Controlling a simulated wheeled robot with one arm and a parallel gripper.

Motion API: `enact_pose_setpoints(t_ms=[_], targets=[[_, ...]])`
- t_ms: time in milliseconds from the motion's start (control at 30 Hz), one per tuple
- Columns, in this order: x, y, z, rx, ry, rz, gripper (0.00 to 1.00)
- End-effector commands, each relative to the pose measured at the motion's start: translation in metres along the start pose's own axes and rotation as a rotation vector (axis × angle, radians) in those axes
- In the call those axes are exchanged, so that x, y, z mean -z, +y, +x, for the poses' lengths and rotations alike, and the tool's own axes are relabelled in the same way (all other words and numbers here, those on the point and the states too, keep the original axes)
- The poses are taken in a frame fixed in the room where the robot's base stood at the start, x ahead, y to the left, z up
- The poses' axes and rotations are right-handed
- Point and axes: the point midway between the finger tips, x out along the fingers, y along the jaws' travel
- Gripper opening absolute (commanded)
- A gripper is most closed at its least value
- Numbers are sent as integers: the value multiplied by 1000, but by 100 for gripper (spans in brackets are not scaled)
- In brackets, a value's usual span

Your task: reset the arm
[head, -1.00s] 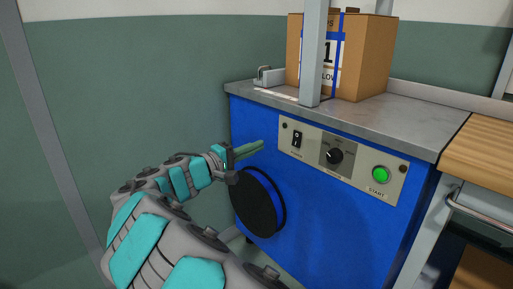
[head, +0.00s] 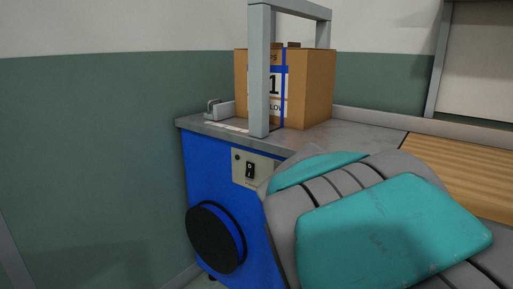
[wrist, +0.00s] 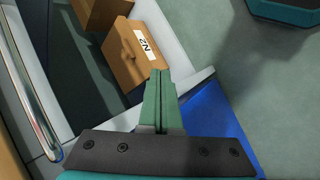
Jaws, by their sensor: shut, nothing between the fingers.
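My gripper (wrist: 159,88) shows in the wrist view, its two green fingers pressed together with nothing between them. In the head view only a large grey and teal link of my arm shows, at the lower right, and my gripper is out of sight. The blue machine (head: 207,175) stands left of the arm link, with a switch on its panel (head: 250,169) and a round black part (head: 215,238) on its front. The arm link hides the right part of the panel.
A cardboard box (head: 307,85) with blue straps stands on the grey metal top (head: 345,133), behind a grey frame (head: 259,70). A wooden worktop (head: 460,170) is at the right.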

Motion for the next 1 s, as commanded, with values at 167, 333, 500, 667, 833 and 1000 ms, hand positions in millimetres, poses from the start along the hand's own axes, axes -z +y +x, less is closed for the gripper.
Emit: enact_pose_setpoints(t_ms=[167, 333, 500, 667, 833, 1000], targets=[[-78, -46, 23, 285, -71, 44, 0], [-131, -98, 22, 513, -100, 57, 0], [-159, -132, 13, 644, -106, 54, 0], [-166, -141, 9, 679, -104, 53, 0], [-166, -141, 9, 679, -104, 53, 0], [-166, -141, 9, 679, -104, 53, 0]])
